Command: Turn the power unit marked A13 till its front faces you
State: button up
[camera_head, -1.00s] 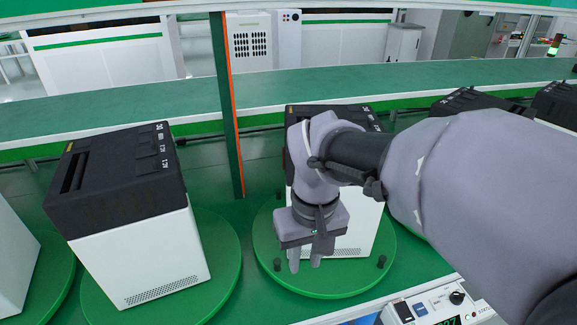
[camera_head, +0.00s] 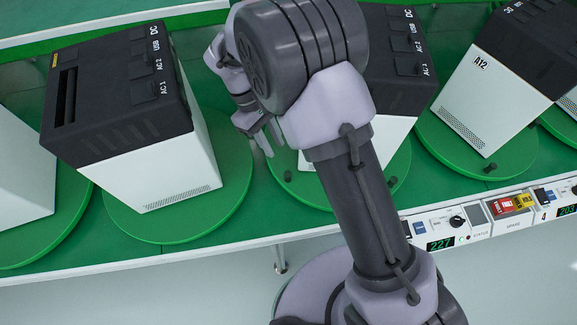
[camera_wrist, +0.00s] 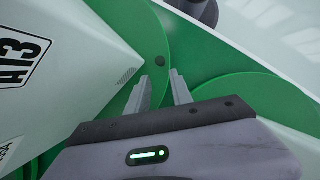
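The label A13 (camera_wrist: 22,58) shows on a white unit face at the left of the wrist view. It seems to be the middle power unit (camera_head: 408,65) in the head view, black on top and white below, largely hidden behind my arm. It stands on a green turntable (camera_head: 312,193) with dark pegs. My gripper (camera_head: 262,142) is low at the left side of this unit. In the wrist view its two fingers (camera_wrist: 160,82) are apart with nothing between them, beside the unit and near a dark peg (camera_wrist: 125,75). Contact cannot be told.
Another power unit (camera_head: 120,100) stands on its own turntable (camera_head: 225,215) to the left. A unit marked A12 (camera_head: 490,85) stands to the right on another turntable (camera_head: 440,150). Control panels (camera_head: 480,222) line the front edge. My arm blocks much of the middle.

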aim_at(287, 173)
jog(key=b+x, duration=0.3)
jog(key=x, duration=1)
jog(key=shift+f+b, duration=0.15)
jog(key=shift+b, duration=0.25)
jog(key=shift+c, duration=0.2)
grip_shut()
jog(key=shift+a, duration=0.1)
